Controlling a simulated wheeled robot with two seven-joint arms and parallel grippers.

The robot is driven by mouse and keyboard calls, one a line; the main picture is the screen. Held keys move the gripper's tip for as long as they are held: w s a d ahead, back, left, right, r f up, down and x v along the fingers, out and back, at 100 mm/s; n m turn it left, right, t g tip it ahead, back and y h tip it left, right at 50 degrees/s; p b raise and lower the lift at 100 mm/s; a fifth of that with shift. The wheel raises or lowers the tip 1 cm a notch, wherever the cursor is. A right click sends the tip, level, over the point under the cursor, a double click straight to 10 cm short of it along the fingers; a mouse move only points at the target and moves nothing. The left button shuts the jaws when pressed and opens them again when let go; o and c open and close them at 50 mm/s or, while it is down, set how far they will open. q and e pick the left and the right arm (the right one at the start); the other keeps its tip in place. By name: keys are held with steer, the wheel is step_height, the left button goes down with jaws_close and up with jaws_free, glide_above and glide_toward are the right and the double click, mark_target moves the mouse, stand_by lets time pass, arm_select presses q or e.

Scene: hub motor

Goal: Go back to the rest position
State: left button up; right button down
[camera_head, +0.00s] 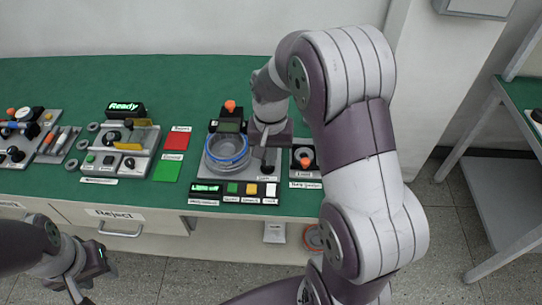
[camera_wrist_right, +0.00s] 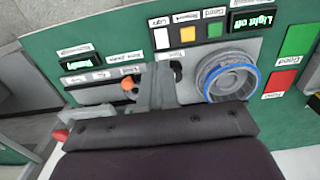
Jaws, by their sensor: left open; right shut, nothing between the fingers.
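My right arm reaches over the green table (camera_head: 70,80) in the head view. My right gripper (camera_head: 266,160) is shut and empty, pointing down just right of the round grey fixture with a blue ring (camera_head: 227,148). In the right wrist view the shut fingers (camera_wrist_right: 155,92) lie beside the same blue-ringed fixture (camera_wrist_right: 224,80). Whether they touch anything there I cannot tell. My left gripper (camera_head: 92,276) is open and empty in front of the table's front edge, at the lower left of the head view.
A small station with an orange knob (camera_head: 303,157) stands right of my right gripper. Red (camera_head: 176,140) and green (camera_head: 167,171) pads lie left of the fixture. A "Ready" display (camera_head: 125,108) and a drawer labelled "Reject" (camera_head: 115,215) are further left. A shelf (camera_head: 500,190) stands at the far right.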

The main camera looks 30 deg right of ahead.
steer(key=s+a+n+t, duration=0.1)
steer(key=s+a+n, duration=0.5)
steer(key=s, duration=0.4)
steer(key=shift+s+r, duration=0.15)
steer(key=shift+s, duration=0.1)
stand_by(0.3)
